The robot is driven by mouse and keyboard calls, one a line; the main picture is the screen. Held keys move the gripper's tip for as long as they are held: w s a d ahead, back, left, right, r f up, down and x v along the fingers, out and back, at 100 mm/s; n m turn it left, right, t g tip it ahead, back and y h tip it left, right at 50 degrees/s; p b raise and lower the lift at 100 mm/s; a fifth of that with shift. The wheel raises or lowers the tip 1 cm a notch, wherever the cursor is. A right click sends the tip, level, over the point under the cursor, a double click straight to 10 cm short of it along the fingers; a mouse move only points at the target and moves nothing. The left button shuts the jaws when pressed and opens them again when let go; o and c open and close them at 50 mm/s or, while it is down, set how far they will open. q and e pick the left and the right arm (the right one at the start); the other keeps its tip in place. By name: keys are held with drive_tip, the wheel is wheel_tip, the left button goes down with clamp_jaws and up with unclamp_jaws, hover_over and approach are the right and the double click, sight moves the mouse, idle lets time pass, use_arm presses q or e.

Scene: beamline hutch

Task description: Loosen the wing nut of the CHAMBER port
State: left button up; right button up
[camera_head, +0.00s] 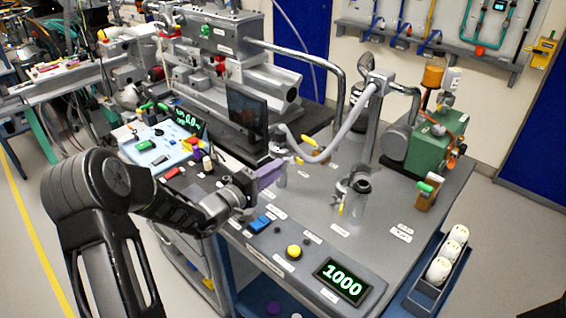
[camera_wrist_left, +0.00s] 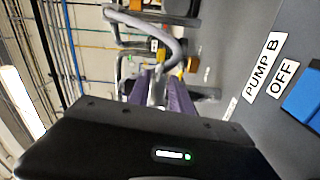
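My left gripper (camera_head: 272,172), with purple fingers, is over the front bench just left of a grey port (camera_head: 281,178). A grey hose (camera_head: 345,132) ends near this port, and a yellow wing-shaped part (camera_head: 294,158) shows there. A second yellow part (camera_head: 307,138) is on the hose. Another short port (camera_head: 360,188) with a yellow part (camera_head: 341,208) stands to the right. I cannot read which is the CHAMBER port. In the left wrist view the purple fingers (camera_wrist_left: 160,98) are apart, pointing toward the curved hose (camera_wrist_left: 165,35). My right gripper is out of view.
A dark monitor (camera_head: 247,117) stands behind the gripper. A green pump (camera_head: 436,140) sits at the back right. A control panel with a yellow button (camera_head: 293,252) and a display (camera_head: 343,282) reading 1000 is at the front. A blue switch (camera_head: 261,223) is beside them.

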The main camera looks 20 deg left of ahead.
sight(290, 161)
use_arm(q)
drive_tip(key=x, duration=0.3)
drive_tip(key=shift+w+d+p, duration=0.1)
drive_tip(key=shift+w+p, duration=0.25)
clamp_jaws()
idle(1.2)
